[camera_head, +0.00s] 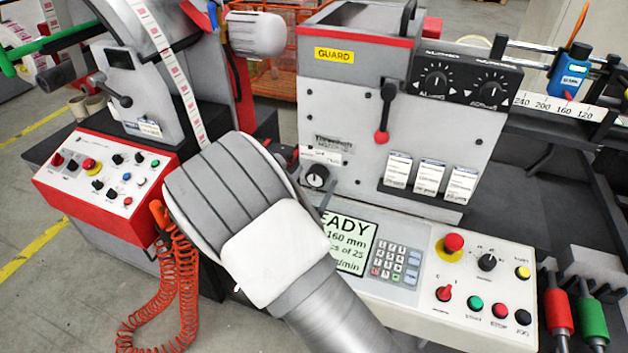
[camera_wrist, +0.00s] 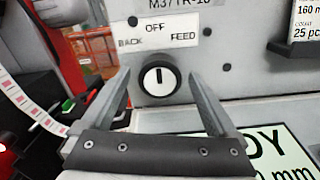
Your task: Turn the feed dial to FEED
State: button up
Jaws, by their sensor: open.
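My gripper (camera_wrist: 160,88) is open, with one finger on each side of the dial. I cannot tell whether either finger touches it. In the head view the dial (camera_head: 317,177) shows just right of my wrist, and my fingers are mostly hidden.
A READY screen (camera_head: 351,242) and a keypad (camera_head: 396,263) sit below the dial. A button panel (camera_head: 482,285) lies to the right. A black-handled red-tipped lever (camera_head: 385,112) and label cards (camera_head: 429,177) are above right. A red control box (camera_head: 110,178) and orange coiled hose (camera_head: 175,285) are left.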

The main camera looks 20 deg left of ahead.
jog(key=c, duration=1.4)
jog(key=shift+w+f+m+b, duration=0.1)
jog(key=shift+m+b, duration=0.2)
jog(key=shift+b, duration=0.25)
jog(key=m+b, duration=0.1)
jog(key=b, duration=0.1)
jog(key=m+b, duration=0.2)
jog(key=b, duration=0.1)
jog(key=shift+d+f+m, duration=0.1)
jog(key=shift+f+m, duration=0.1)
jog(key=shift+m, duration=0.1)
jog(key=m+b, duration=0.2)
jog(key=b, duration=0.2)
jog(key=shift+m, duration=0.3)
jog(key=shift+r+m+b, duration=0.2)
jog(key=shift+m+b, duration=0.3)
jog(key=shift+b, duration=0.55)
jog(key=shift+r, duration=0.1)
